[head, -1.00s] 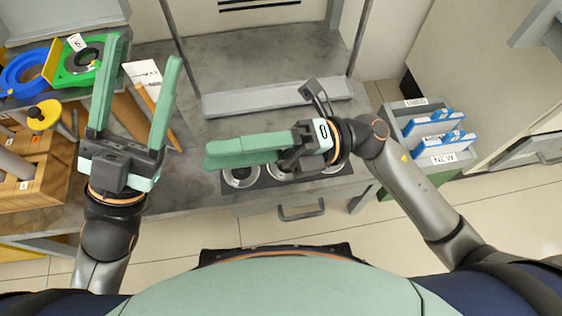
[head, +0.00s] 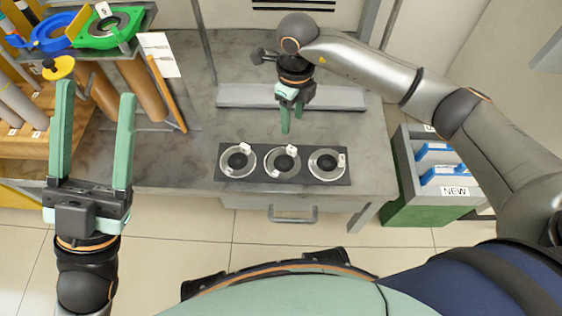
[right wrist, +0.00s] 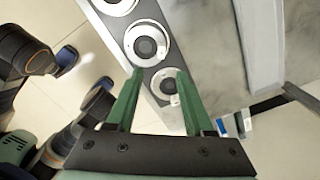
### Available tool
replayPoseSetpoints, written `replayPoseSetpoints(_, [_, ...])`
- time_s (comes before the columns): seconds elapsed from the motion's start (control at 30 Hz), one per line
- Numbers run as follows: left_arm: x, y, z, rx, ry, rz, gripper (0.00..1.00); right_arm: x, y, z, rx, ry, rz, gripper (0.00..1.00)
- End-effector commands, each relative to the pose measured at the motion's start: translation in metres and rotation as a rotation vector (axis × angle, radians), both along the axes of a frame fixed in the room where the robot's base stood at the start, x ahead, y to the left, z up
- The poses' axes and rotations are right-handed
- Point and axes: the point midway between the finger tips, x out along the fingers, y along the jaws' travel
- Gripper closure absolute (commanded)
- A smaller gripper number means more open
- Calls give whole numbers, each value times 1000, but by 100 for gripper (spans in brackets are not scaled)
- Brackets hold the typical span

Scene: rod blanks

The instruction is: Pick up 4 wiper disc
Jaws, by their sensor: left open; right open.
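Three silver discs with dark centres lie in a row on a dark strip (head: 218,176): a left disc (head: 229,167), a middle disc (head: 273,167) and a right disc (head: 317,172). Each has a small white tag, too small to read; I cannot tell which is number 4. My right gripper (head: 286,129) is open and empty, pointing down just behind the middle disc. In the right wrist view its fingers (right wrist: 158,72) reach over the strip, with discs (right wrist: 133,44) beyond and between the tips. My left gripper (head: 96,90) is open and empty at the left.
A green ring holder (head: 122,40) and a blue ring (head: 42,45) sit on a rack at upper left, above rods in a wooden stand (head: 40,147). A grey ledge (head: 340,97) lies behind the strip. A green bin (head: 410,208) with blue items stands right. The bench around the strip is clear.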

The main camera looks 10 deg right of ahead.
Motion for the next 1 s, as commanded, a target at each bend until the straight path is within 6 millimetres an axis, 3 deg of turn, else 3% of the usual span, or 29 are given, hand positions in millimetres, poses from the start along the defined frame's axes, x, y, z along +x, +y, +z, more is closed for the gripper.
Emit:
replayPoseSetpoints(0.17, [0,-1,-8,3,0,-4,38,1,-3,-18,-11,-1,-4,48])
replayPoseSetpoints(0.4, [0,-3,-27,18,3,-5,38,1,-2,-62,-8,0,-4,48])
replayPoseSetpoints(0.67, [0,-5,-37,25,5,-2,38,1,-2,-83,-6,-2,-3,48])
replayPoseSetpoints(0.9, [3,-7,-60,37,14,11,38,-1,-3,-120,-6,0,-2,48])
replayPoseSetpoints(1.0, [3,-8,-62,37,18,13,38,0,-4,-126,-7,-3,-3,48])
